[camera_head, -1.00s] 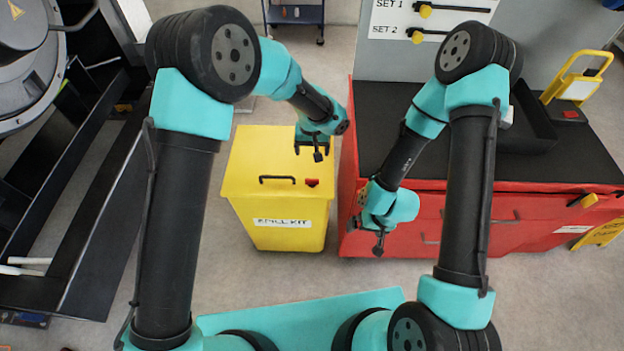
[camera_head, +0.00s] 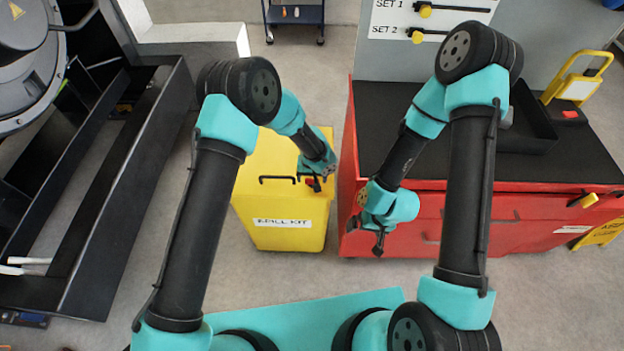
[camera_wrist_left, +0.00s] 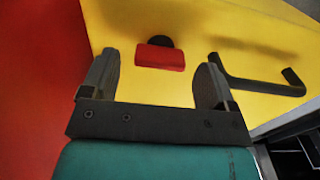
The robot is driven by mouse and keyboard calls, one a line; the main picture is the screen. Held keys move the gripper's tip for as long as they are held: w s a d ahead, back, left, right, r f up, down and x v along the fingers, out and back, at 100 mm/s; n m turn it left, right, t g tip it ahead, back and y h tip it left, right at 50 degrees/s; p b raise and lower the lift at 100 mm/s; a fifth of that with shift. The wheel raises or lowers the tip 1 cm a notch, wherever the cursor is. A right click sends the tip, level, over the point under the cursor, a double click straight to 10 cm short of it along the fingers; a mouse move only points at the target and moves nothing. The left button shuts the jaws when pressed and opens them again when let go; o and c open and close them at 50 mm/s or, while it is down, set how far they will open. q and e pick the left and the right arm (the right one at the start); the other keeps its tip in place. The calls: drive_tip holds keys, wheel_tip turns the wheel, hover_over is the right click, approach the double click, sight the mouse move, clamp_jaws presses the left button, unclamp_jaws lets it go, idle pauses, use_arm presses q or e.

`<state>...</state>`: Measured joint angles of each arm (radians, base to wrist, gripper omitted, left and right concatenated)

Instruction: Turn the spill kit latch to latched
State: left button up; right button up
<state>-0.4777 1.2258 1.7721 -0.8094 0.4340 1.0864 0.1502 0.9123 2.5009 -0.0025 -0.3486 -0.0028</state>
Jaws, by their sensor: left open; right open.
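The yellow spill kit bin (camera_head: 281,228) stands on the floor left of the red cabinet, with a label on its front. Its small red latch (camera_head: 315,184) sits on the top near the front edge, partly covered by my left gripper. In the left wrist view the red latch (camera_wrist_left: 160,57) shows with a dark round part behind it. My left gripper (camera_head: 314,180) is open; in the wrist view its two fingers (camera_wrist_left: 160,82) stand either side of the latch's line, apart from it. My right gripper (camera_head: 379,243) is open and empty in front of the red cabinet.
The bin's black handle (camera_head: 277,178) lies left of the latch; it also shows in the wrist view (camera_wrist_left: 255,86). The red cabinet (camera_head: 425,215) stands close to the bin's right side. A black frame (camera_head: 90,230) lies at the left.

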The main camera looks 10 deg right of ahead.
use_arm(q)
drive_tip(key=shift+f, duration=0.95)
drive_tip(key=c, duration=0.9)
